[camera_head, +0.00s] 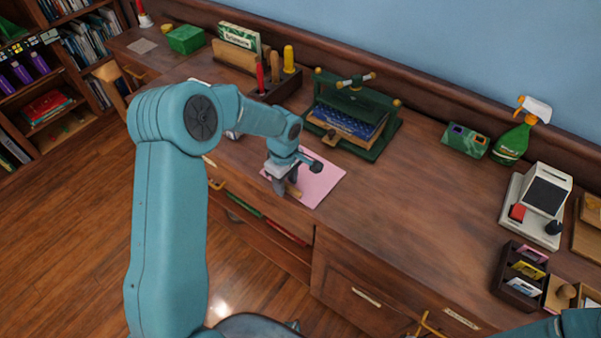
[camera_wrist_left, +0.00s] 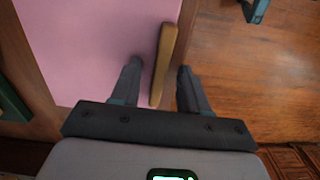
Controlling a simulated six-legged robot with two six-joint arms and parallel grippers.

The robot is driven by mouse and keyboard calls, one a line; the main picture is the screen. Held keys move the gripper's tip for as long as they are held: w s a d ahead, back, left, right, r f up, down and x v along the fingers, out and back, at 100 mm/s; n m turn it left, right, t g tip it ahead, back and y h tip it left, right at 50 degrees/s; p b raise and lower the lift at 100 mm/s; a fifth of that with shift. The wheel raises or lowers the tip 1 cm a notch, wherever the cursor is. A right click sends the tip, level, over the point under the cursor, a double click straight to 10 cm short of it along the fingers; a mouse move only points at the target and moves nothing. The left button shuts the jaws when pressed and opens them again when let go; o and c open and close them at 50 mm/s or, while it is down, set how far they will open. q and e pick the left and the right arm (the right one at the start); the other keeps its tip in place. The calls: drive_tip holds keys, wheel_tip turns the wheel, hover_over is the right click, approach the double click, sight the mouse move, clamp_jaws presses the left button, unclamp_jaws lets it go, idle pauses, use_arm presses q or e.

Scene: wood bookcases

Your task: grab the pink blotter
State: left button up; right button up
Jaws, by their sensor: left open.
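The pink blotter (camera_head: 320,185) is a flat pink sheet lying on the wooden desk near its front edge. It fills the upper left of the left wrist view (camera_wrist_left: 95,45). A narrow wooden strip (camera_wrist_left: 162,65) lies along the blotter's edge on the desk's front side. My left gripper (camera_head: 285,186) is over that edge, pointing down. In the left wrist view its open fingers (camera_wrist_left: 160,72) stand on either side of the strip, with gaps at both sides. Whether the strip is fixed to the blotter I cannot tell. My right gripper is out of view.
A green press (camera_head: 355,115) stands behind the blotter, and a pen stand (camera_head: 275,88) is to its left. A spray bottle (camera_head: 513,140), a white device (camera_head: 537,205) and a card box (camera_head: 520,275) are at right. The desk between is clear.

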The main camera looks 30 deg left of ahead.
use_arm(q)
clamp_jaws()
